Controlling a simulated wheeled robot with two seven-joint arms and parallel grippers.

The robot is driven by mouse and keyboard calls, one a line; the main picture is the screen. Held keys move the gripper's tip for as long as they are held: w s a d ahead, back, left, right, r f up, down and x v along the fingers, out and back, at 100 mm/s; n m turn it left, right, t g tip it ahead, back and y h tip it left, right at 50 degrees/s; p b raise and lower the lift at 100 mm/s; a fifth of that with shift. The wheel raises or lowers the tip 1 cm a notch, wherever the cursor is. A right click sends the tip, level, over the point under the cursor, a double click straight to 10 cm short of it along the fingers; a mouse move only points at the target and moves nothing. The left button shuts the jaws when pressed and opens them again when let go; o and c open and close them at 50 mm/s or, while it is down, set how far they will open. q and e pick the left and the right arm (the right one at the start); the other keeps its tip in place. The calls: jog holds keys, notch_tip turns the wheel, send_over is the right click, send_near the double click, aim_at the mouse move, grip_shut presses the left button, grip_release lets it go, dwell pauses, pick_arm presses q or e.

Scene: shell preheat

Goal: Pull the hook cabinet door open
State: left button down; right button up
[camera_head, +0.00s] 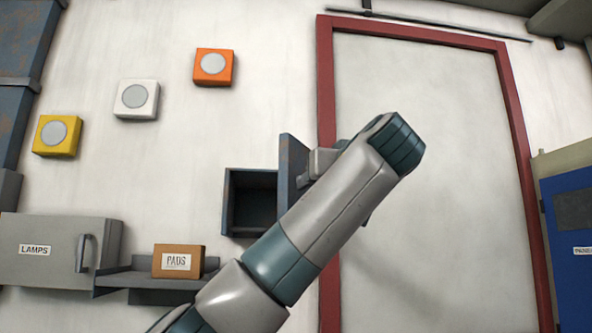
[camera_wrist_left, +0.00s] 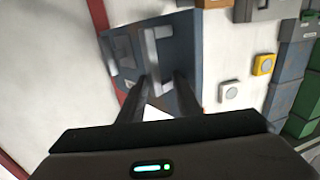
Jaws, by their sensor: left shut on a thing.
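The hook cabinet (camera_head: 230,212) is a small dark box on the wall, and its empty-looking inside shows in the head view. Its blue-grey door (camera_head: 290,155) stands swung out from the box on the right side, roughly square to the wall. The door also fills the upper middle of the left wrist view (camera_wrist_left: 185,55), with its pale handle bar (camera_wrist_left: 152,50). My left gripper (camera_wrist_left: 160,82) is shut on the handle, one dark finger on each side. In the head view my left forearm hides part of the door and handle. My right gripper is not in view.
A grey LAMPS cabinet (camera_head: 50,262) and a shelf (camera_head: 120,278) with a brown PADS box (camera_head: 178,261) are at lower left. Yellow (camera_head: 43,146), white (camera_head: 126,112) and orange (camera_head: 203,80) wall buttons are above. A red-framed panel (camera_head: 325,80) is right of the cabinet.

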pick_arm(q)
jog(key=d+n+g+y+p, duration=0.1)
jog(key=d+n+y+p, duration=0.1)
jog(key=d+p, duration=0.5)
jog(key=shift+s+r+g+y, duration=0.3)
jog(key=shift+s+r+y, duration=0.1)
jog(key=shift+y, duration=0.3)
jog(key=shift+a, duration=0.1)
jog(key=c, duration=1.8)
grip_release()
jog(key=shift+w, duration=0.15)
jog(key=shift+o, duration=0.2)
jog(key=shift+w+f, duration=0.1)
jog(key=shift+f, duration=0.15)
jog(key=shift+f, duration=0.15)
